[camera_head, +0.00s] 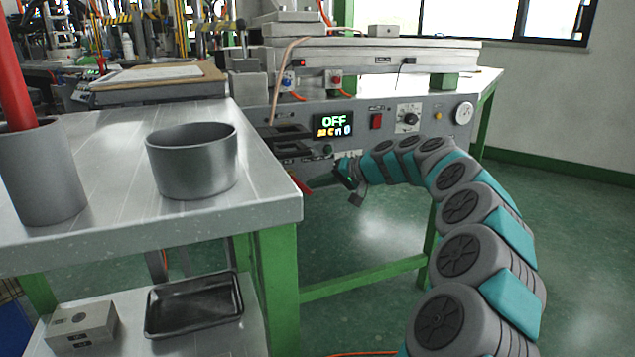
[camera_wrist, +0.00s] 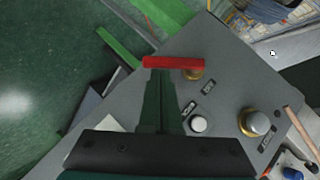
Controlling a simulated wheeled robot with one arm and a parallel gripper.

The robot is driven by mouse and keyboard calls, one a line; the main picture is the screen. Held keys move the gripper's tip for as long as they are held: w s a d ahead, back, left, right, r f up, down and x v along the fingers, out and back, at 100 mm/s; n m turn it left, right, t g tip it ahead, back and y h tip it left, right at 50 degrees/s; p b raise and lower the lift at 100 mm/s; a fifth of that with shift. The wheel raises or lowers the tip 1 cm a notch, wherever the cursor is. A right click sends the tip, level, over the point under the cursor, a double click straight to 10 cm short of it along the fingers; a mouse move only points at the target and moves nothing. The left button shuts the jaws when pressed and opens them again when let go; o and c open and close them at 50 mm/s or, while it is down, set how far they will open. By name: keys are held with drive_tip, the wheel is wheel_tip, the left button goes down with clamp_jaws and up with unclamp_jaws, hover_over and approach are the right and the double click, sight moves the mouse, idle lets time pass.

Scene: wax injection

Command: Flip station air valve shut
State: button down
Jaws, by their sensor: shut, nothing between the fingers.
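The air valve lever is a red bar (camera_wrist: 173,62) on a brass fitting (camera_wrist: 194,74) at the edge of the grey station panel in the wrist view. The lever lies crosswise in that picture. In the head view, a small part of the red lever (camera_head: 304,187) shows low on the panel, beside the table corner. My gripper (camera_wrist: 157,73) is shut and empty, its dark fingertips at the lever's lower edge. I cannot tell whether they touch it. In the head view my gripper (camera_head: 311,184) reaches left to the panel, and partly hides the fitting.
A white knob (camera_wrist: 199,124) and brass knob (camera_wrist: 256,122) sit near the lever. A metal table (camera_head: 110,240) with a pot (camera_head: 193,165) stands left.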

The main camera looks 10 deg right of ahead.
drive_tip(key=shift+a+f+m+y+b, duration=0.15)
drive_tip(key=shift+f+m+y+b, duration=0.15)
drive_tip(key=shift+f+y, duration=0.2)
drive_tip(key=shift+a+f+m+y+b, duration=0.15)
drive_tip(key=shift+f+m+y+b, duration=0.15)
drive_tip(key=shift+f+y, duration=0.2)
drive_tip(key=shift+s+a+f+b, duration=0.1)
drive_tip(key=shift+a+f+b, duration=0.3)
drive_tip(key=shift+b, duration=0.15)
drive_tip(key=shift+r, duration=0.2)
drive_tip(key=shift+r+p, duration=0.5)
drive_tip(key=shift+r, duration=0.2)
drive_tip(key=shift+d, duration=0.1)
approach(312, 193)
drive_tip(key=shift+s+a+r, duration=0.15)
drive_tip(key=shift+a+r, duration=0.75)
